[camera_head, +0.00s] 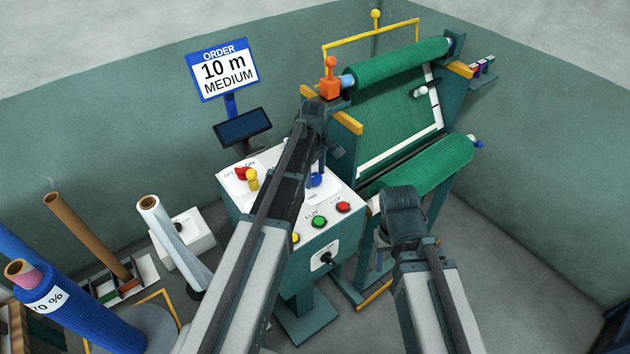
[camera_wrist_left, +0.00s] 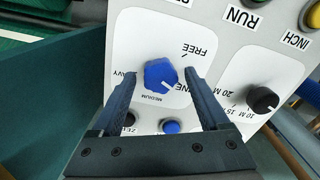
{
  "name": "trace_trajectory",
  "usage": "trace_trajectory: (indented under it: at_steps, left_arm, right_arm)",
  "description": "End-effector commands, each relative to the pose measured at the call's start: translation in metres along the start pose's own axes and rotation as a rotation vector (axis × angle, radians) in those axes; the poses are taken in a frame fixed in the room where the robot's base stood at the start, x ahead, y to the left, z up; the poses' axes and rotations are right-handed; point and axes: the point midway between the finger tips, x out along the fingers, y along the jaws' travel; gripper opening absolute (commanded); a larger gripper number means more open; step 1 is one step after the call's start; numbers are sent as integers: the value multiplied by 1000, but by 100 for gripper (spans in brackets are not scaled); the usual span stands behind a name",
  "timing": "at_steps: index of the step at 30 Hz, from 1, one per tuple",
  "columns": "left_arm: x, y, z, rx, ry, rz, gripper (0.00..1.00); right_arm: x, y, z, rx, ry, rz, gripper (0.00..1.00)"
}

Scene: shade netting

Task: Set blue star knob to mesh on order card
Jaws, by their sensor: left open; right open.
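The order card (camera_head: 222,70) in the head view reads 10 m MEDIUM. The blue star knob (camera_wrist_left: 160,76) sits on the white panel in the left wrist view, ringed by the labels FREE, FINE, MEDIUM and HEAVY, partly hidden by a finger. Its white mark points down-right in that view, between MEDIUM and FINE; I cannot tell exactly. The knob also shows beside my left arm in the head view (camera_head: 317,180). My left gripper (camera_wrist_left: 160,80) is open, one finger on each side of the knob, with no clear contact. My right gripper (camera_head: 384,252) is open, right of the panel, fingers partly hidden.
A black length knob (camera_wrist_left: 263,99) and a blue button (camera_wrist_left: 171,127) lie close to the left fingers. Green (camera_head: 319,221) and red (camera_head: 343,207) buttons are on the panel. The green net roll (camera_head: 425,168) stands to the right. Tubes and rolls (camera_head: 85,235) stand at left.

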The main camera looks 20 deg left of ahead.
Motion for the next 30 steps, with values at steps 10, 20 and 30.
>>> trace_trajectory:
  at_steps: [10,20,30]
  left_arm:
    - [1,0,0,0,0,0,67]
    - [1,0,0,0,0,0,8]
    - [1,0,0,30,0,0,0]
  right_arm:
    - [1,0,0,-1,0,0,50]
    - [1,0,0,0,0,0,50]
    - [1,0,0,0,0,0,50]
